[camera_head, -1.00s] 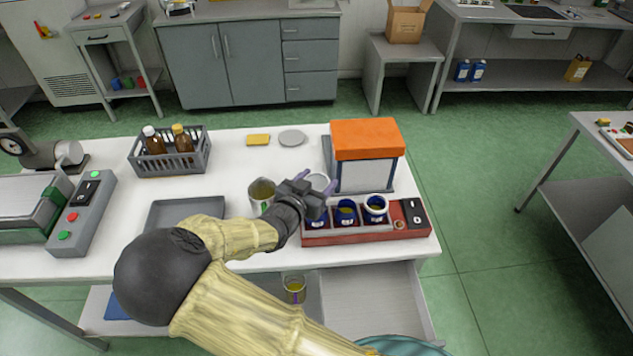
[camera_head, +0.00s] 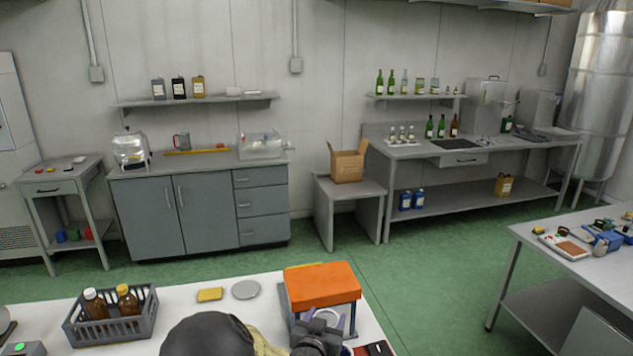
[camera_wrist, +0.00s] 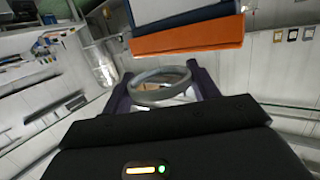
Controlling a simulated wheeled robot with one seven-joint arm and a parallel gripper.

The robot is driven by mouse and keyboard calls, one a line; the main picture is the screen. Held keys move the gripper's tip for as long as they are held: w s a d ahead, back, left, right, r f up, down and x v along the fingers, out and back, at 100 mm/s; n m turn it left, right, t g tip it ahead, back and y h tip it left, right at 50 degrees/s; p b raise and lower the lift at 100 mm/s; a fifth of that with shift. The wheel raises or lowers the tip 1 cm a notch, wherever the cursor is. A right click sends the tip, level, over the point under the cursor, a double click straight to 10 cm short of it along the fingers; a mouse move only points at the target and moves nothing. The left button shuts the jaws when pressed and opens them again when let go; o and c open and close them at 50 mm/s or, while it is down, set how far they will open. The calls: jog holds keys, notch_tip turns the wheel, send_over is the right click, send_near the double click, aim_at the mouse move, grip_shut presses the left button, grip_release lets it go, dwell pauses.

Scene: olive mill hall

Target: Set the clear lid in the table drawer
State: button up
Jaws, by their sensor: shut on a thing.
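My gripper (camera_wrist: 165,88) is shut on the clear lid (camera_wrist: 161,76), a round see-through disc with a pale grey rim, held between the two dark fingers in the wrist view. In the head view, my gripper (camera_head: 327,322) is at the bottom edge, in front of the orange-topped box, and part of the lid's pale rim (camera_head: 341,315) shows there. A small table at the far left has a shut drawer (camera_head: 55,189). The bench at the back right also has a shut drawer (camera_head: 463,159). The front of the near table is out of view.
The orange-topped box (camera_head: 321,284) stands close behind my gripper. A grey crate with brown bottles (camera_head: 110,317), a yellow block (camera_head: 210,294) and a grey disc (camera_head: 245,289) are on the near table. Green floor (camera_head: 430,270) lies clear between it and the right table.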

jog(key=d+f+n+y, duration=0.1)
jog(key=d+f+y, duration=0.1)
jog(key=d, duration=0.4)
jog(key=d+f+n+y, duration=0.2)
jog(key=d, duration=0.5)
jog(key=shift+s+t+y, duration=0.15)
jog(key=shift+t+y, duration=0.15)
jog(key=shift+f, duration=0.1)
jog(key=s+f, duration=0.3)
jog(key=f, duration=0.1)
jog(key=s+f, duration=0.4)
jog(key=shift+s, duration=0.1)
dwell(0.5)
jog(key=w+r, duration=0.5)
jog(key=w, duration=0.1)
jog(key=shift+w+r, duration=0.15)
jog(key=shift+w, duration=0.1)
jog(key=shift+d, duration=0.1)
